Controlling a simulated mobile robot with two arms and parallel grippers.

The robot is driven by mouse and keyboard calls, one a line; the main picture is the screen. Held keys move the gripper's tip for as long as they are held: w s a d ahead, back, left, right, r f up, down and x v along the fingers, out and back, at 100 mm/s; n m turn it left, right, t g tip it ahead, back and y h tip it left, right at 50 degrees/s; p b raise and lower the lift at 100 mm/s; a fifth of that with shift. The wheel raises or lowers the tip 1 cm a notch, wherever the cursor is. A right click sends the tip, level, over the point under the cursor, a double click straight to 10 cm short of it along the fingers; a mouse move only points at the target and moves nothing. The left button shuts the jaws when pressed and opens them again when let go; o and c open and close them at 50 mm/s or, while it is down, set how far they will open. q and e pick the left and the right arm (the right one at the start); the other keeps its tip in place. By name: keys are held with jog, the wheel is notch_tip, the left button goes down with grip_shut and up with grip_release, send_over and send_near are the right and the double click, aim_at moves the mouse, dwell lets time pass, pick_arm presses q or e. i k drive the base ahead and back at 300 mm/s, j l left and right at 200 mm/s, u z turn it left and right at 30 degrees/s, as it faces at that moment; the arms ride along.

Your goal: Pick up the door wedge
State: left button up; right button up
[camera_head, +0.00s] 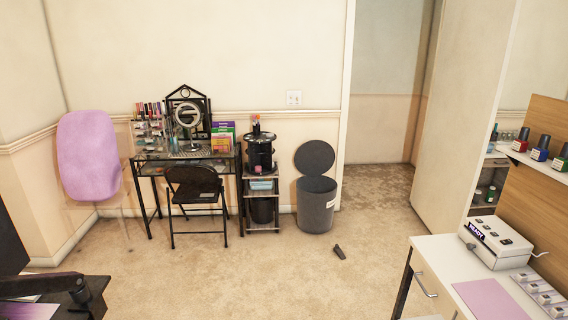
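A small dark wedge-shaped object (339,252), which looks like the door wedge, lies on the beige carpet. It is just in front and to the right of the grey bin, in the open floor right of centre. It is small in the picture, so its fine shape is hard to tell. Neither of my grippers is in view.
A grey bin (316,208) with a raised lid stands behind the wedge. A black folding chair (195,193), a vanity desk and a shelf trolley (263,200) stand left of it. A white counter (438,256) fills the lower right. The carpet around the wedge is clear.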

aim_at(338, 251)
jog(key=i+z, duration=0.15)
jog(key=i, duration=0.6)
jog(key=i+z, duration=0.15)
jog(key=i, duration=0.6)
jog(key=i+j+z, duration=0.15)
jog(key=i, duration=0.55)
